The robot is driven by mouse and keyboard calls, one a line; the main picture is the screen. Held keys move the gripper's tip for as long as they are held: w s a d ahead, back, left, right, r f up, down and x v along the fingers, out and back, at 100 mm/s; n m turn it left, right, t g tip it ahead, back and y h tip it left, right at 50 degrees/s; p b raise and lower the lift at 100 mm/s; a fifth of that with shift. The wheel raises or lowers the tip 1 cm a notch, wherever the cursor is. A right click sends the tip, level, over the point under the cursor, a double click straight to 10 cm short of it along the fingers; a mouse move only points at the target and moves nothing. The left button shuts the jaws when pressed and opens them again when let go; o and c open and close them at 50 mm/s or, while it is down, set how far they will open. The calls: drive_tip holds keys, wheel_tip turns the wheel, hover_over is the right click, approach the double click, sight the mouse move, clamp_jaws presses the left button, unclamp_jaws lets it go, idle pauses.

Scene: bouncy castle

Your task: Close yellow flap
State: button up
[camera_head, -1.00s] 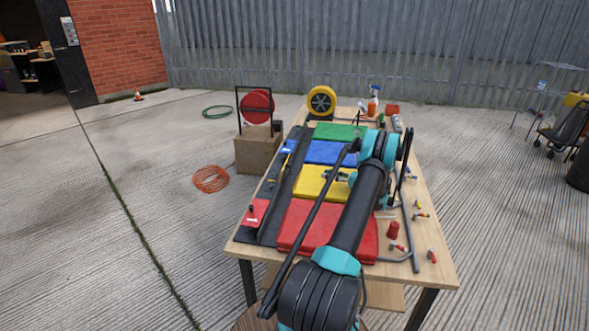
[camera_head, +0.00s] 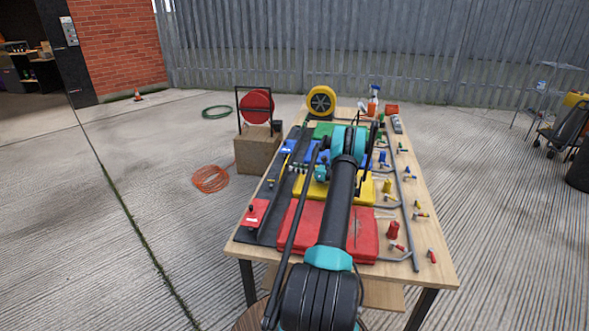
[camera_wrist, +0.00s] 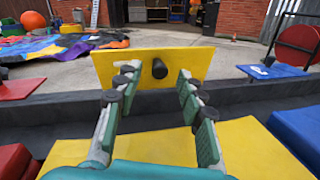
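In the wrist view the yellow flap (camera_wrist: 205,57) stands upright on the dark strip, with a black knob (camera_wrist: 159,69) at its middle. My gripper (camera_wrist: 157,76) faces it with its fingers apart, one on each side of the knob in the picture; I cannot tell whether they touch the flap. A yellow pad (camera_wrist: 255,150) lies in front of the strip, under my gripper. In the head view my gripper (camera_head: 300,168) reaches left over the yellow pad (camera_head: 355,191); the flap is not clear there.
The red flap (camera_wrist: 18,89) and blue flap (camera_wrist: 278,71) lie flat on either side. Red (camera_head: 305,225) and blue pads lie beside the yellow one. Pipes and several small valves line the right of the table (camera_head: 428,258). A red reel (camera_head: 257,105) stands beyond the left edge.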

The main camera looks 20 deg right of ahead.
drive_tip(key=shift+w+a, duration=0.45)
clamp_jaws()
